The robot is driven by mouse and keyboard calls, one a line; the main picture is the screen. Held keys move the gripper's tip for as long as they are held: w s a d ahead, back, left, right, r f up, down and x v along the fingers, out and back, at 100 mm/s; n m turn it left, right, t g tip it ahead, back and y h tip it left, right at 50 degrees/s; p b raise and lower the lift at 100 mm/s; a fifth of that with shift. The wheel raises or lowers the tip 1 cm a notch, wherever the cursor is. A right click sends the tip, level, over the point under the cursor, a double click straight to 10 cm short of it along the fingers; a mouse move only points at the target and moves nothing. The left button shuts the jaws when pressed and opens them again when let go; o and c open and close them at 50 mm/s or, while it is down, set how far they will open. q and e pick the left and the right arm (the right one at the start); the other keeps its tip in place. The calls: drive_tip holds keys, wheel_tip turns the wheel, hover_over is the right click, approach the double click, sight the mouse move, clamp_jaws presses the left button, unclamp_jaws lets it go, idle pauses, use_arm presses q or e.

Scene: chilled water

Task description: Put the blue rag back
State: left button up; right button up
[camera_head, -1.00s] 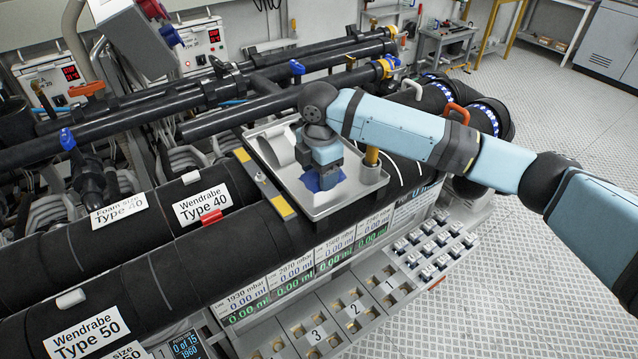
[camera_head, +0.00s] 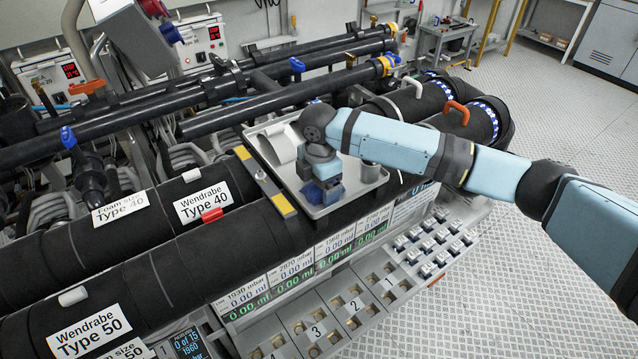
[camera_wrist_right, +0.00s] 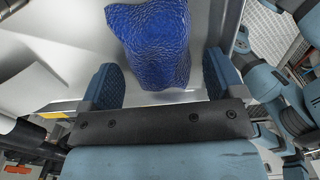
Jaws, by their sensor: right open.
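The blue rag (camera_head: 312,193) is at the metal tray (camera_head: 338,207) on top of the black pipes, partly hidden by my right gripper in the head view. In the right wrist view the crumpled dark blue rag (camera_wrist_right: 155,42) lies over a pale surface, just ahead of and between the two fingers. My right gripper (camera_head: 326,196) points down over the tray. In the wrist view its fingers (camera_wrist_right: 160,85) stand apart, with the rag's near end reaching between them. Whether the fingers touch the rag is unclear. My left gripper is not in view.
A white roll (camera_head: 283,147) lies at the tray's back left. A grey metal cylinder (camera_head: 370,172) stands at its right. An orange handle (camera_head: 457,112) rises from the pipes. Numbered sample compartments (camera_head: 352,305) run along the front. Floor at the right is clear.

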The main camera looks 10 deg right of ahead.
drive_tip(key=shift+r, duration=0.1)
wheel_tip(320, 180, up, 12)
drive_tip(key=b, duration=0.1)
drive_tip(key=shift+b, duration=0.4)
